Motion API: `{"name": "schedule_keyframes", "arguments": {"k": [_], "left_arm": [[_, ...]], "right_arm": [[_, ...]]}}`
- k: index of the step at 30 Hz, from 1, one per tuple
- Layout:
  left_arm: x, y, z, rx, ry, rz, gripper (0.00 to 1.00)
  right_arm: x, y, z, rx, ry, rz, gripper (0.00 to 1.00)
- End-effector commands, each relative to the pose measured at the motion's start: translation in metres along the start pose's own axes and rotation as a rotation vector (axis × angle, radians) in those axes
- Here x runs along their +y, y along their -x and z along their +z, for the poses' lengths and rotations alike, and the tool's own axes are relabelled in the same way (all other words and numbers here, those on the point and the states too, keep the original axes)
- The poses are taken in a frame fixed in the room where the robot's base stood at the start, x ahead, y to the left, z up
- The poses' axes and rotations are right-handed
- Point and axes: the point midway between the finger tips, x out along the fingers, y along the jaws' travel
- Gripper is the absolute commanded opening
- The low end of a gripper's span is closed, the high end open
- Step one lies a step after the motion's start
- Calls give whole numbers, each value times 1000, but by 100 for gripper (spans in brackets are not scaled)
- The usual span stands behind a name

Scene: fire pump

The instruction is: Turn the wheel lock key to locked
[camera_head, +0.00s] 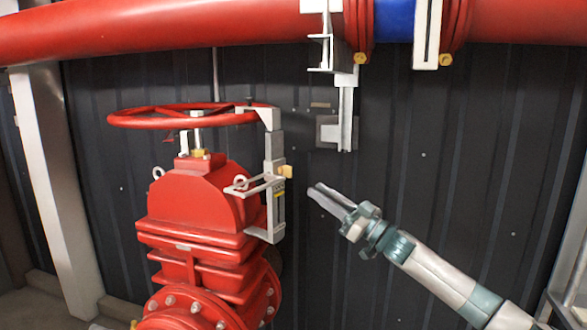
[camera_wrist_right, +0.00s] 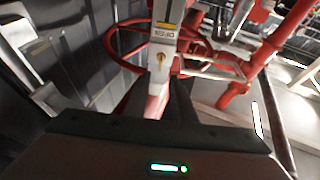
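The red valve handwheel (camera_head: 185,115) sits on top of a red valve body (camera_head: 195,200) in the head view. A pale wheel lock (camera_head: 274,150) hangs from its right side, with a small yellow-brass key (camera_head: 286,171) standing out to the right. In the wrist view the key (camera_wrist_right: 160,58) is below a small label (camera_wrist_right: 164,35) that looks inverted and is hard to read. My right gripper (camera_head: 315,190) is empty, its fingers slightly apart, right of and a little below the key and not touching it. My left gripper is out of view.
A large red pipe (camera_head: 170,28) with a blue section (camera_head: 395,18) crosses above. A metal bracket (camera_head: 345,115) hangs from it in front of the dark ribbed wall (camera_head: 430,150). A pale post (camera_head: 60,180) stands left. The space between my right gripper and the lock is clear.

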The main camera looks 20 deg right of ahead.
Motion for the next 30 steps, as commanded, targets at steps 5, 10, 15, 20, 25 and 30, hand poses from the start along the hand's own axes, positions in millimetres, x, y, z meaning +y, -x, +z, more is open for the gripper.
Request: {"name": "schedule_keyframes", "arguments": {"k": [5, 10, 15, 20, 25, 30], "left_arm": [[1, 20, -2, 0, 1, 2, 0], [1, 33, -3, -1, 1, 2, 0], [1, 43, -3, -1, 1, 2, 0], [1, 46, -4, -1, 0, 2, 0], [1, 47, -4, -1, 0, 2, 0], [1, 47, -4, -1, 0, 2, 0]], "right_arm": [[0, -36, -5, 1, -1, 0, 23], [0, -65, -4, 0, -1, 0, 23], [0, -88, -2, 0, -1, 1, 23], [0, -98, -1, 0, 0, 0, 23], [0, -101, 0, -1, 1, -1, 23], [0, -101, 0, -1, 1, 0, 23]]}}
